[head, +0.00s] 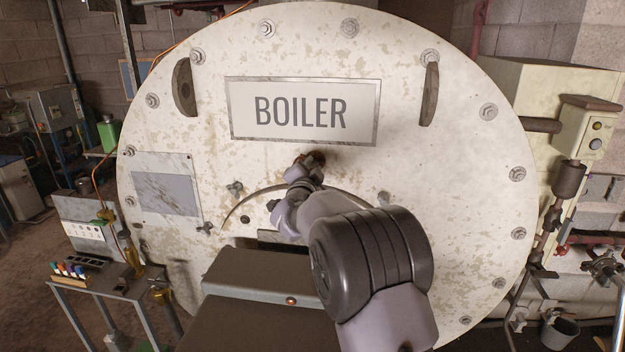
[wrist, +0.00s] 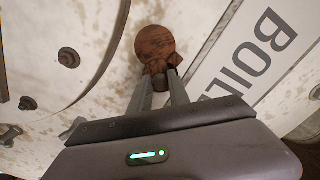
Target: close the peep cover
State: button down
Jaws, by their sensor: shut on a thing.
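In the wrist view a round, dark reddish-brown knob (wrist: 155,42) stands on the pale boiler face. My gripper (wrist: 161,70) is shut on this knob, with its two fingers at its lower part. In the head view my gripper (head: 306,167) is just under the BOILER plate, with a little of the brown knob (head: 318,156) showing.
The boiler (head: 450,190) fills the middle, with bolts around its rim and two dark handles (head: 185,87) (head: 429,94). A grey panel (head: 166,193) is at left. A small table (head: 95,290) stands lower left. A control box (head: 587,127) and pipes are at right.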

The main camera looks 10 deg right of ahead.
jog(key=shift+w+a+f+m+b, duration=0.15)
jog(key=shift+a+f+m+b, duration=0.35)
jog(key=shift+m+b, duration=1.95)
jog(key=shift+w+a+f+m+b, duration=0.3)
jog(key=shift+a+m+b, duration=0.35)
jog(key=shift+m+b, duration=1.8)
jog(key=shift+w+a+f+m+b, duration=0.1)
jog(key=shift+a+f+m+b, duration=0.4)
jog(key=shift+m+b, duration=1.95)
jog(key=shift+r+m, duration=0.1)
jog(key=shift+m, duration=0.35)
jog(key=c, duration=1.2)
grip_release()
jog(key=shift+a, duration=0.1)
jog(key=shift+c, duration=0.2)
